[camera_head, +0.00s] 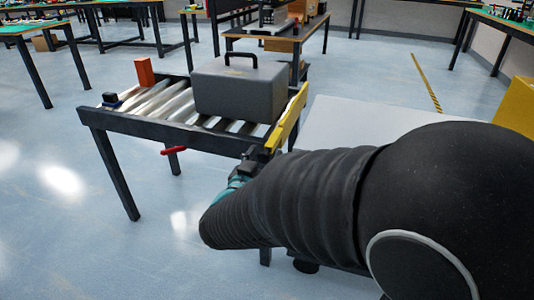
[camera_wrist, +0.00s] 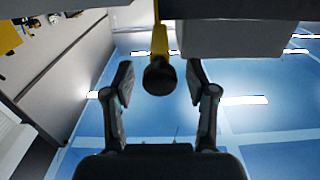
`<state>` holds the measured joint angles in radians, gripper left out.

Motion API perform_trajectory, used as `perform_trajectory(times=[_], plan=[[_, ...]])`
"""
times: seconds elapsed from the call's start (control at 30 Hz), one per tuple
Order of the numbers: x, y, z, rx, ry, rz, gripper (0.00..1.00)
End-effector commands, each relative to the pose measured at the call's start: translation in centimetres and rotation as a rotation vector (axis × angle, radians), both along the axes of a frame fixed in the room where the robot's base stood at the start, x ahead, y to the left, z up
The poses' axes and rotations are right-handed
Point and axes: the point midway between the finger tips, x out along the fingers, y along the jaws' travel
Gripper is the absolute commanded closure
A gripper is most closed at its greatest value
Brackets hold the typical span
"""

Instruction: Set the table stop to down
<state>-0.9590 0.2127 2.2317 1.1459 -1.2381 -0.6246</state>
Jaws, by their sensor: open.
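The table stop is a yellow bar (camera_head: 291,115) along the right end of the roller table, and it stands raised above the rollers beside a grey case (camera_head: 238,90). In the wrist view a yellow part (camera_wrist: 160,38) ends in a round black knob (camera_wrist: 159,78). My gripper (camera_wrist: 160,85) is open, with one finger on each side of the knob and visible gaps on both sides. In the head view my gripper (camera_head: 243,172) is at the table's near right corner, partly hidden by my arm.
The roller table (camera_head: 175,130) also bears an orange block (camera_head: 145,71) and a small blue and black item (camera_head: 111,100). A red handle (camera_head: 173,150) sticks out below its front edge. A white surface (camera_head: 355,120) lies just right of the stop. The floor in front is clear.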

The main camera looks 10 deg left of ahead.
Motion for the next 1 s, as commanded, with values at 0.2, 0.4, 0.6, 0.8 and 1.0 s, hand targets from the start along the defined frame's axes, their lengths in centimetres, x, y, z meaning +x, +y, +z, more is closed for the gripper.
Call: perform_trajectory(times=[0.2,0.4,0.6,0.8,1.0], plan=[[0.0,0.0,0.0,0.0,0.0,0.0,0.43],[0.0,0.0,0.0,0.0,0.0,0.0,0.88],[0.0,0.0,0.0,0.0,0.0,0.0,1.0],[0.0,0.0,-1.7,-0.003,0.001,0.001,1.0],[0.0,0.0,-5.7,-0.005,0.001,0.001,1.0]])
